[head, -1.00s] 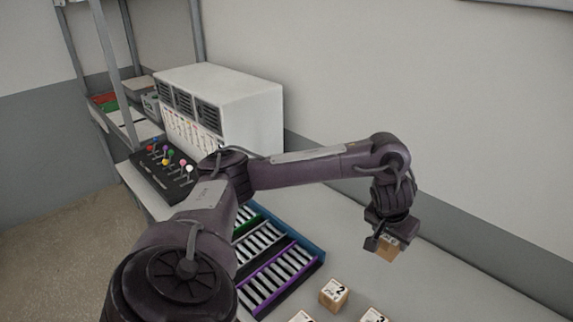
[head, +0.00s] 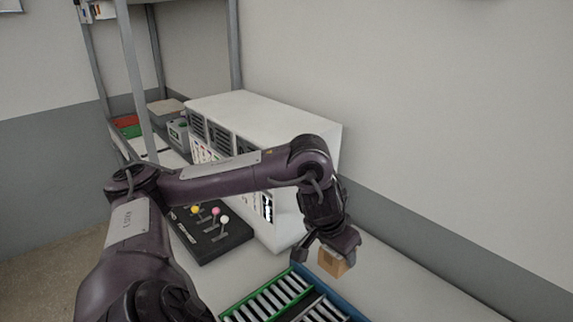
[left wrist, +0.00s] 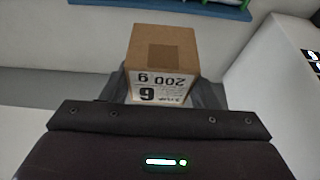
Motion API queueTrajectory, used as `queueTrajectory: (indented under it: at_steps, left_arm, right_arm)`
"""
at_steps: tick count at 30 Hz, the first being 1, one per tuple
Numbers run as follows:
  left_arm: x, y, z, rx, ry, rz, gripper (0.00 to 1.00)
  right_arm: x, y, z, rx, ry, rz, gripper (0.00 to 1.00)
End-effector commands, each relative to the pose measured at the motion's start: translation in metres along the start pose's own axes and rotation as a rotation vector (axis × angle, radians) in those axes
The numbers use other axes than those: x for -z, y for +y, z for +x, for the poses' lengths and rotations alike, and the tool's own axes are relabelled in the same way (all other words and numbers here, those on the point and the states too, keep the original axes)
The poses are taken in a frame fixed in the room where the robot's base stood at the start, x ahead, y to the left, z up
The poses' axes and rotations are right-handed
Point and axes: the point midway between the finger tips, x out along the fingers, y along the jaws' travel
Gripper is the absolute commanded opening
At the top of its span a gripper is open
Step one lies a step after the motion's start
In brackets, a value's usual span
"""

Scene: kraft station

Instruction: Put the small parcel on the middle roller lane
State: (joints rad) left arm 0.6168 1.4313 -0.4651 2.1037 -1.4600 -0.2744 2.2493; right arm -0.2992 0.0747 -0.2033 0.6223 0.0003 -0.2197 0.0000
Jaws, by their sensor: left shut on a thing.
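My left gripper (head: 328,250) is shut on a small brown cardboard parcel (head: 334,263) and holds it in the air near the blue edge of the roller rack (head: 344,303). In the left wrist view the parcel (left wrist: 163,45) sits between the fingers, with a white label showing upside-down print, including a large 6. At the bottom of the head view, a green-edged roller lane (head: 268,298) shows, with another roller lane (head: 322,313) to its right. The rack is cut off by the frame, so I cannot tell which lane is the middle one. My right gripper is not in view.
A white cabinet (head: 290,115) stands behind my left arm, close to the gripper. A black panel with coloured knobs (head: 210,240) lies in front of it. The grey wall is behind; bare table (head: 400,290) lies right of the rack.

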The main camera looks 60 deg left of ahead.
Motion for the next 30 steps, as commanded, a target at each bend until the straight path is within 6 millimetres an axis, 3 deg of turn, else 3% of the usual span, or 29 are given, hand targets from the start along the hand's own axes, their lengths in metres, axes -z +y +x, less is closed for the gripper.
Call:
queueTrajectory:
  at_steps: [5, 10, 15, 21, 30]
  left_arm:
    - [-0.008, 0.000, 0.012, -0.003, -0.002, 0.005, 0.26]
    - [-0.025, 0.000, 0.053, -0.005, -0.006, 0.005, 0.26]
    - [-0.041, 0.000, 0.089, -0.005, -0.006, 0.002, 0.26]
    - [-0.055, -0.001, 0.125, -0.001, -0.005, 0.003, 0.26]
    - [-0.066, -0.001, 0.154, -0.003, -0.002, 0.003, 0.26]
  right_arm:
    - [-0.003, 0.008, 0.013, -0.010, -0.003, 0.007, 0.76]
    - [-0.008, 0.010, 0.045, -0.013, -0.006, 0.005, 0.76]
    - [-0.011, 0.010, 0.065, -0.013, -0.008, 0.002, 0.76]
    - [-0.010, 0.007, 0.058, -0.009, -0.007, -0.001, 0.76]
    - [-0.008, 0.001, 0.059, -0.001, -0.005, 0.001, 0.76]
